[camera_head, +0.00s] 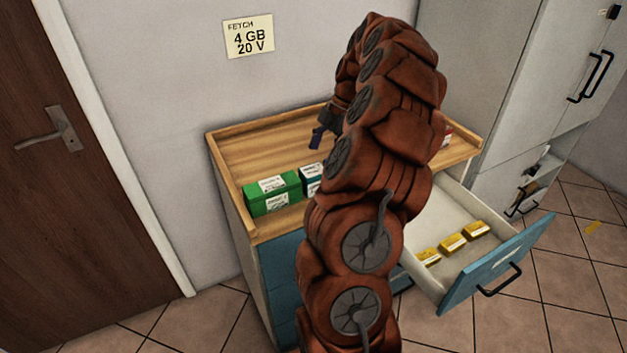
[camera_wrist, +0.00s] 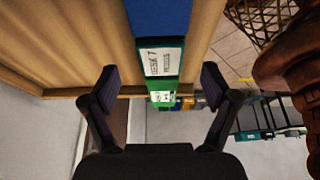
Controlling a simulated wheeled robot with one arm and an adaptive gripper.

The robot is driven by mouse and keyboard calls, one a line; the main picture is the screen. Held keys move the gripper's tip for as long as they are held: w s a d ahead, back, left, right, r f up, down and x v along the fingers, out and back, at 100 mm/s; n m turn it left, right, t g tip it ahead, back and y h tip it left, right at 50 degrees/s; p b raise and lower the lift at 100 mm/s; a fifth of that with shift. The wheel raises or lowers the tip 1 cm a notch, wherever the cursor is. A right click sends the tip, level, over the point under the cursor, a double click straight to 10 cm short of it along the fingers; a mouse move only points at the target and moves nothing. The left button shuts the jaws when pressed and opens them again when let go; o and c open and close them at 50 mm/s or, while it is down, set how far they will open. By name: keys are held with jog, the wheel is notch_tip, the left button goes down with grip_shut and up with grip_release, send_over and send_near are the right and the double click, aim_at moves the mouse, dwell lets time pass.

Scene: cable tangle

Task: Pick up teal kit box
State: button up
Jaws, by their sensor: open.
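The teal kit box (camera_head: 312,181) stands on the wooden cabinet top, right of the green box (camera_head: 272,194). My arm hides its right part in the head view. In the wrist view the teal box (camera_wrist: 160,62), with a white label, lies ahead between my fingers, with a blue box (camera_wrist: 158,18) above it in the picture and the green box below. My gripper (camera_head: 322,137) is open and empty above the cabinet top; both fingers of my gripper (camera_wrist: 158,88) show apart in the wrist view, not touching the box.
An open drawer (camera_head: 440,210) with several yellow boxes (camera_head: 452,243) juts out at the right. A red-and-white item (camera_head: 447,135) shows at the cabinet top's right end. The cabinet top has a raised rim. A note (camera_head: 248,37) reads "FETCH 4 GB 20 V".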

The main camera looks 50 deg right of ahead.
aim_at(317, 169)
jog(key=shift+p+x, duration=1.3)
jog(key=shift+x, duration=2.1)
jog(key=shift+a+f, duration=0.2)
jog(key=shift+f, duration=0.2)
jog(key=c, duration=1.3)
